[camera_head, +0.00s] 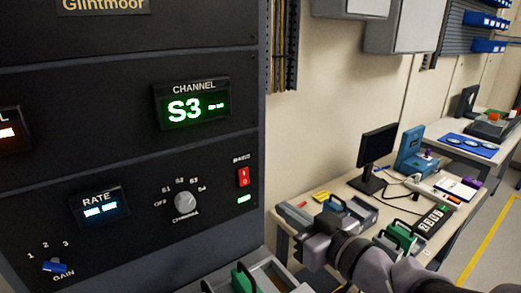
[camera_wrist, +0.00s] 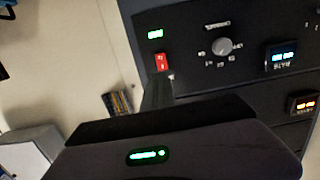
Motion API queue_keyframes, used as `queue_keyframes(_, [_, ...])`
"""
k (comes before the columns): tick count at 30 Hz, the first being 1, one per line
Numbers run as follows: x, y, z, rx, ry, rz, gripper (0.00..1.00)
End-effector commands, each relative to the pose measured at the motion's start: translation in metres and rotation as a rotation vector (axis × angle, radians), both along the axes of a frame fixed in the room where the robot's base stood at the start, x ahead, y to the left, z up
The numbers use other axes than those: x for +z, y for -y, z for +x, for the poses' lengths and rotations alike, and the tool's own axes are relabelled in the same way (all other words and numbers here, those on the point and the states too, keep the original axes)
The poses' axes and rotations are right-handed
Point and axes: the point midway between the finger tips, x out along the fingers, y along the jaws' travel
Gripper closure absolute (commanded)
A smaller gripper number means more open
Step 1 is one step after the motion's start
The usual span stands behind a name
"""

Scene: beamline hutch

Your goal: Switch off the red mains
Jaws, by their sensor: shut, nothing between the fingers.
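The red mains switch (camera_head: 243,177) is a small red rocker at the right edge of the dark rack panel, with a lit green lamp (camera_head: 244,198) just below it. The wrist view is turned over, so the red switch (camera_wrist: 162,63) shows there below the green lamp (camera_wrist: 155,34). My gripper (camera_wrist: 158,80) is shut and empty. Its fingertips overlap the lower edge of the switch in the wrist view; I cannot tell whether they touch it. In the head view my arm shows at the lower right, and the fingertips cannot be made out. Which way the rocker is tilted is unclear.
A green S3 display (camera_head: 191,106) is above. Right of the rack, a bench (camera_head: 343,188) holds a monitor (camera_head: 378,152) and boxes.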

Motion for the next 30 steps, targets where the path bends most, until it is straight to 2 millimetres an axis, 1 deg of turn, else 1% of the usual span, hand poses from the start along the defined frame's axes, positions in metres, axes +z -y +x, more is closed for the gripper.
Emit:
queue_keyframes(9, [0.001, -0.002, 0.001, 0.004, 0.001, 0.0, 1.0])
queue_keyframes(14, [0.006, -0.011, 0.013, 0.008, -0.005, 0.005, 1.0])
queue_keyframes(16, [0.006, -0.016, 0.021, 0.003, -0.006, 0.001, 1.0])
queue_keyframes(18, [-0.002, -0.025, 0.034, 0.006, -0.001, 0.0, 1.0])
queue_keyframes(22, [-0.011, -0.041, 0.058, 0.005, 0.003, -0.001, 1.0])
queue_keyframes(27, [-0.016, -0.061, 0.087, 0.003, 0.003, -0.001, 1.0])
queue_keyframes(30, [-0.017, -0.07, 0.101, 0.002, 0.003, -0.001, 1.0])
